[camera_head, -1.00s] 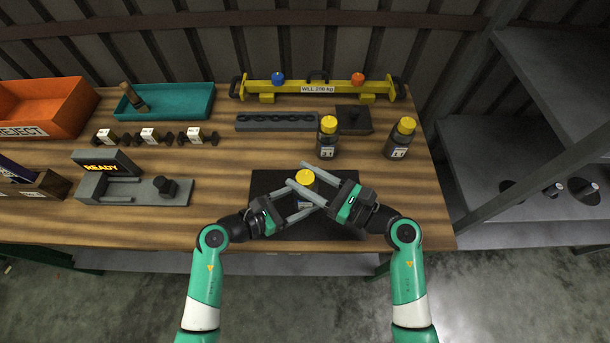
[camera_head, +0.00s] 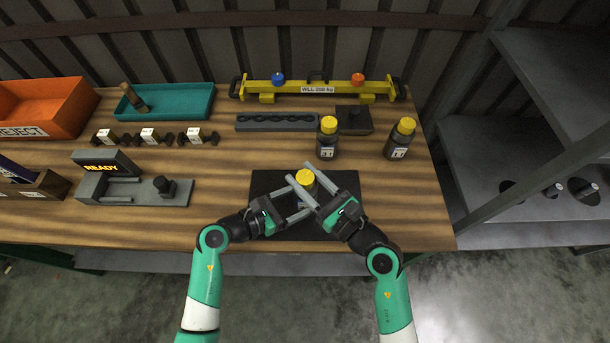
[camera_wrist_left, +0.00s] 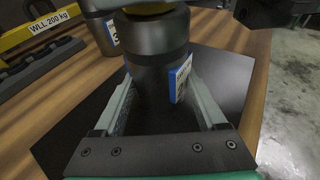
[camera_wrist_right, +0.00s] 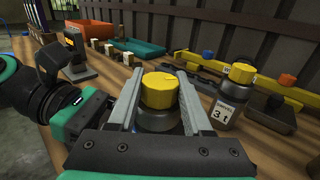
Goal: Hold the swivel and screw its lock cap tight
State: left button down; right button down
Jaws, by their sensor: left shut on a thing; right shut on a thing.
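The swivel is a dark cylinder with a white-and-blue label, standing upright on the black mat (camera_head: 345,182); its body (camera_wrist_left: 152,62) fills the middle of the left wrist view. Its yellow lock cap (camera_head: 305,178) is on top and shows large in the right wrist view (camera_wrist_right: 158,90). My left gripper (camera_head: 295,200) is shut on the swivel body, one finger on each side. My right gripper (camera_head: 306,186) is shut on the yellow cap, above the left gripper's fingers. The lower body is partly hidden behind the fingers in the head view.
Two more yellow-capped swivels (camera_head: 327,140) (camera_head: 399,140) stand behind and to the right. A dark rack (camera_head: 277,122), a yellow lifting beam (camera_head: 300,88) and a teal tray (camera_head: 185,103) lie further back. A READY fixture (camera_head: 130,190) is at left. Bare table lies between it and the mat.

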jog(key=shift+f+m+t+h, duration=0.15)
jog(key=shift+m+t+h, duration=0.4)
jog(key=shift+h, duration=0.25)
jog(key=shift+f+m+t+h, duration=0.15)
jog(key=shift+m+t+h, duration=0.3)
jog(key=shift+m+h, duration=0.3)
jog(key=shift+h, duration=0.35)
jog(key=c, duration=0.5)
grip_release()
jog(key=shift+r, duration=0.1)
jog(key=shift+o, duration=0.9)
jog(key=shift+r, duration=0.1)
jog(key=v, duration=1.2)
